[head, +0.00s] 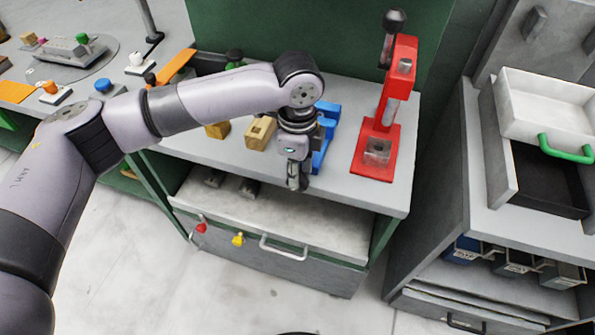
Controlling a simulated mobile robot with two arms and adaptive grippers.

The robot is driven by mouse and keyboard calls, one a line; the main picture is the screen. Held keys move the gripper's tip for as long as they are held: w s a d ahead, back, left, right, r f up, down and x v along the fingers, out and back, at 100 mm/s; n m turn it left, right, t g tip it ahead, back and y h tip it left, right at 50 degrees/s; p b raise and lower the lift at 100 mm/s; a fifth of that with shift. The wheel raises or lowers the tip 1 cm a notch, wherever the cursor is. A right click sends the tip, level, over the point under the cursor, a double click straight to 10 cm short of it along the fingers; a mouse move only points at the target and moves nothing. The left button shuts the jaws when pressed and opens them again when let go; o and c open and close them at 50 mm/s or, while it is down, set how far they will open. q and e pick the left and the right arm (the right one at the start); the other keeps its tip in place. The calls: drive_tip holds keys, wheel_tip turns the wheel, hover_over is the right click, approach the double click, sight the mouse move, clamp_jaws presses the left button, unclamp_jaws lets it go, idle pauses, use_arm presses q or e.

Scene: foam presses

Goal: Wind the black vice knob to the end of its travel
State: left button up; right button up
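A blue vice (327,133) stands on the grey bench top, partly hidden behind my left arm's wrist. I cannot make out its black knob; the wrist and gripper cover that side. My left gripper (297,184) points down just in front of the vice, at the bench's front edge. Its fingers look close together, but whether they are shut on the knob or anything else cannot be told. My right gripper is out of view.
A red press (375,160) with a black-knobbed lever stands right of the vice. A wooden block (261,133) sits to the left. Below is a drawer (285,262). A cabinet with a white tray (548,112) stands at right.

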use_arm(q)
drive_tip(key=shift+f, duration=0.8)
drive_tip(key=shift+c, duration=0.3)
clamp_jaws()
